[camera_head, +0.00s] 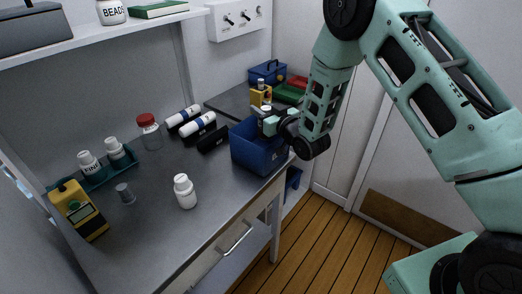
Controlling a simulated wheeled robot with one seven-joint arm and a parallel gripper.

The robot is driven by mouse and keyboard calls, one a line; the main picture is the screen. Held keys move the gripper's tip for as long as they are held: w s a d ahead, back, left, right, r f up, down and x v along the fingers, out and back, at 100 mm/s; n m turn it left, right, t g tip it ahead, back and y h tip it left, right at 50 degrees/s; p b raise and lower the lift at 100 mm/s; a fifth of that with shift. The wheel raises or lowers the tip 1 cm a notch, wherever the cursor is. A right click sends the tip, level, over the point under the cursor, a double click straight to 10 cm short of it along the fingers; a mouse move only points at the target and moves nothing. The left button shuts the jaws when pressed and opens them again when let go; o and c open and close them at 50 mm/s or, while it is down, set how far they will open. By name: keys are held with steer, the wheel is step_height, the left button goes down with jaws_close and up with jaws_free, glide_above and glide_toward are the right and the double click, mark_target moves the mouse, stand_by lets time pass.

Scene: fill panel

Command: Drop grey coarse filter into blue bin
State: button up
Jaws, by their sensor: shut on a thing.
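The blue bin (257,153) stands at the right end of the grey bench, near its front corner, with its open top up. My gripper (267,119) is over the far part of the bin's opening, coming in from the right. It is shut on a small pale grey piece, the grey coarse filter (265,109), which is partly hidden by the fingers and hard to make out. The inside of the bin is mostly hidden. A small grey cylinder (125,193) stands on the bench at the left, well away from my gripper.
A white bottle (185,192) stands mid-bench. A yellow meter (78,209), a teal rack (96,172) with white bottles and a red-capped jar (150,131) are at left. Black cases (213,139) lie left of the bin. A yellow object (260,96) stands behind it.

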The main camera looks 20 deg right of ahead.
steer(key=shift+f, duration=0.55)
steer(key=o, duration=1.1)
steer(key=shift+s+d+b, duration=0.2)
steer(key=shift+s+b, duration=0.15)
steer(key=shift+s, duration=0.1)
steer(key=b+v, duration=0.3)
steer(key=v, duration=1.3)
steer(key=shift+s, duration=0.2)
